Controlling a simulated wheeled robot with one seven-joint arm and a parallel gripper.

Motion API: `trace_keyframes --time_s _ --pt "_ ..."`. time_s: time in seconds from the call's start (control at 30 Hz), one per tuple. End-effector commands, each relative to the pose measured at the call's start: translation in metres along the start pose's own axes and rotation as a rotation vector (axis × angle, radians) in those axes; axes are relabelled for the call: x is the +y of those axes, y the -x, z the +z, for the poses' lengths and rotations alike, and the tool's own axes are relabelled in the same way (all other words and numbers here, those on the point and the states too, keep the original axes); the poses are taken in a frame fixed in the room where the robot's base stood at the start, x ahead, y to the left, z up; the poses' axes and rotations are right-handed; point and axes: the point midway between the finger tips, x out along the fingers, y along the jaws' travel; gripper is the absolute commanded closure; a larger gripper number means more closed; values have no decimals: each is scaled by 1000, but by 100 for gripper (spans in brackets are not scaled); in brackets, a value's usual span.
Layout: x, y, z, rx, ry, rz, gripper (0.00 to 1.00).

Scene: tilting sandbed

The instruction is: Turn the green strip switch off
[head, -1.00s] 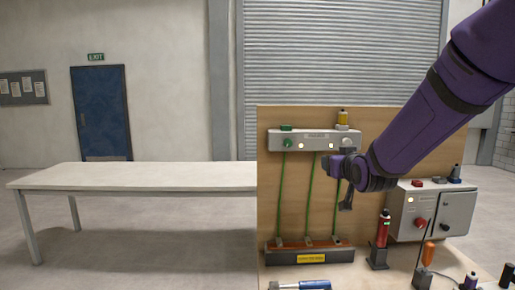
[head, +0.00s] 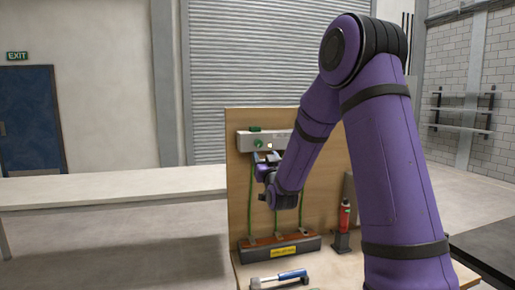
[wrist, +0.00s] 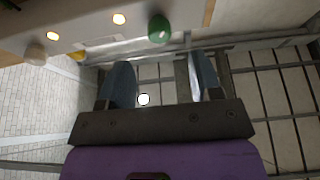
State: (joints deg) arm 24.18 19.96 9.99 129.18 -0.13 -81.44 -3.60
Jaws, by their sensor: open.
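The grey strip box (head: 285,139) is fixed near the top of the upright wooden board. Its green knob switch (head: 258,143) is at the left end, with a lit white lamp (head: 270,146) to its right. My gripper (head: 262,157) is just below the green knob in the head view and partly covers the strip's front. In the wrist view my gripper (wrist: 163,70) is open and empty, with two blue-grey fingers apart. The green knob (wrist: 159,29) lies beyond the fingertips, roughly in line with the gap, apart from them. A pale knob (wrist: 36,54) is farther left there.
Green cords (head: 302,208) hang down the board to a dark base bar (head: 279,250) with a yellow label. A hammer (head: 280,278) lies on the bench. A red cylinder (head: 344,215) stands in a holder. My arm hides the bench's right side.

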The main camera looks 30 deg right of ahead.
Motion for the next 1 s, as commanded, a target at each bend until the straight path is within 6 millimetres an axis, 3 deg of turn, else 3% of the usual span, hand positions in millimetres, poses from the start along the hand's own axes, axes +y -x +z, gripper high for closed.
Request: trace_keyframes --time_s 0.2,0.4,0.8,0.87,1.0 --pt "0 -39 0 1 0 0 41" --pt "0 -61 0 0 0 0 41" --pt "0 -69 0 -1 0 0 41" --pt "0 -68 0 -1 0 0 50" --pt "0 -68 0 -1 0 0 83"
